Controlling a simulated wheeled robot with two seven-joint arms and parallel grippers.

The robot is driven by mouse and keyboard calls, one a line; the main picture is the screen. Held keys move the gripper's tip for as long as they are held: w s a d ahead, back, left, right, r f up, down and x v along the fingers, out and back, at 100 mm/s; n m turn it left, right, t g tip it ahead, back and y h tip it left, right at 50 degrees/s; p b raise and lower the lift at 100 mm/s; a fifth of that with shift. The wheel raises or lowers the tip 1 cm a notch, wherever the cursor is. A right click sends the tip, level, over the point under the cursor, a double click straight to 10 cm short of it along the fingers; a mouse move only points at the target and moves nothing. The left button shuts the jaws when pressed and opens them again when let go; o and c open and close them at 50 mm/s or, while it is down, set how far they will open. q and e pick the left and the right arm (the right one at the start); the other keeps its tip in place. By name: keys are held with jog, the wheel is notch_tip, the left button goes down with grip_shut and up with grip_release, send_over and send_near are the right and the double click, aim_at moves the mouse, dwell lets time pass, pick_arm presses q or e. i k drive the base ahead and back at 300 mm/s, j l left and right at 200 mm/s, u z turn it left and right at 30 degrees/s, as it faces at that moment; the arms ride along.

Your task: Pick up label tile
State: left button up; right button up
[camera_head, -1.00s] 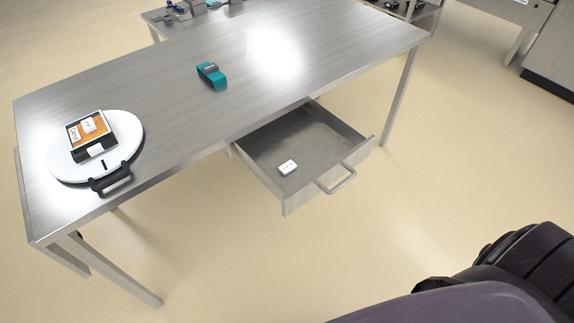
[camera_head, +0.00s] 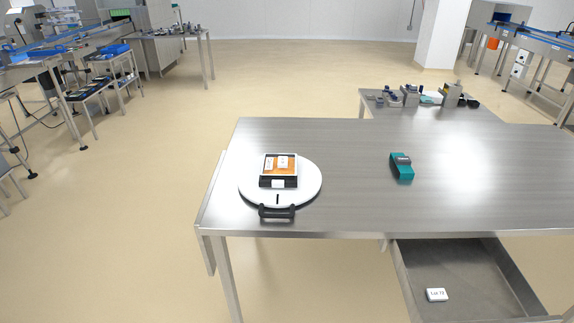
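A small white label tile (camera_head: 437,294) with dark print, which looks like "Lot 73", lies flat in the open drawer (camera_head: 470,270) under the table. On the table's left part stands a round white disc (camera_head: 312,186) with a black handle (camera_head: 277,211) at its front. A black tray (camera_head: 291,182) with orange contents (camera_head: 270,170) sits on the disc. Small white pieces (camera_head: 283,162) lie on the orange contents, and another white piece (camera_head: 278,184) is at the tray's front. Neither of my grippers shows.
The metal table (camera_head: 350,145) is mostly bare, with a teal device (camera_head: 402,167) right of the disc. A second table (camera_head: 375,105) with several small items stands behind. Conveyors and carts (camera_head: 90,88) stand far left. The floor (camera_head: 150,200) left of the table is clear.

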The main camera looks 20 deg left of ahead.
aim_at(282, 161)
jog(key=i+j+u, duration=0.2)
jog(key=j, duration=0.3)
jog(key=i+j+u, duration=0.25)
jog(key=i+j, duration=0.2)
